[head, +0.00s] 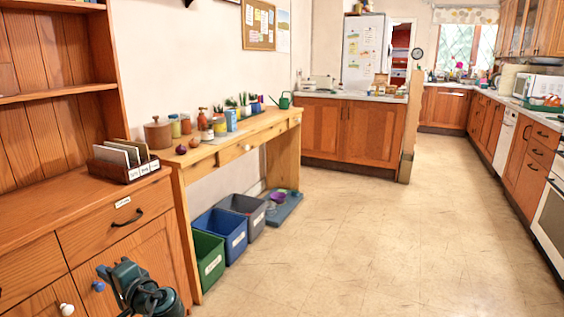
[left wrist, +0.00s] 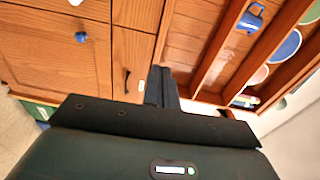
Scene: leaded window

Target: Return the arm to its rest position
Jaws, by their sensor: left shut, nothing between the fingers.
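My left gripper (head: 108,272) is dark and sits low at the left of the head view, in front of the wooden dresser (head: 62,212). Its fingers also show in the left wrist view (left wrist: 160,76), closed together with nothing between them. They point toward the dresser front, near a dark drawer handle. I cannot tell the exact gap to the wood. My right gripper is in neither view.
A blue knob (head: 98,286) and a white knob (head: 67,309) are on the dresser doors. A card box (head: 130,166) stands on top. Green (head: 208,258), blue (head: 222,232) and grey bins stand under the side table (head: 235,135). The floor (head: 370,240) to the right is clear.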

